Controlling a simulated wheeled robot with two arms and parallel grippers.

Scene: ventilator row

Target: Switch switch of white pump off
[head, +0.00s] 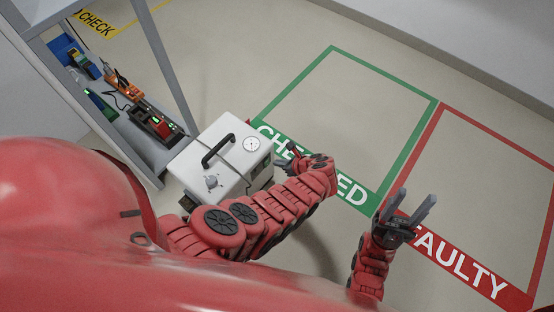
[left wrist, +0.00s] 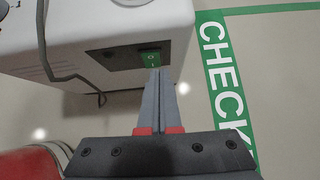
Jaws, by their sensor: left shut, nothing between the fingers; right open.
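The white pump (head: 222,160) is a white box with a black handle, a round gauge and a knob on top. It stands left of the green floor square in the head view. In the left wrist view, the side of the white pump (left wrist: 60,40) shows a dark panel with a green rocker switch (left wrist: 151,58). My left gripper (left wrist: 158,72) is shut and empty, its fingertips at the lower edge of the switch; I cannot tell if they touch. In the head view my left gripper (head: 291,150) is beside the pump's right side. My right gripper (head: 408,204) is open and empty above the floor.
A grey shelf (head: 165,50) with several devices, including an orange one (head: 124,87), stands left of the pump. A green CHECKED square (head: 385,110) and a red FAULTY square (head: 438,130) mark the clear floor. A dark cable (left wrist: 43,50) hangs along the pump.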

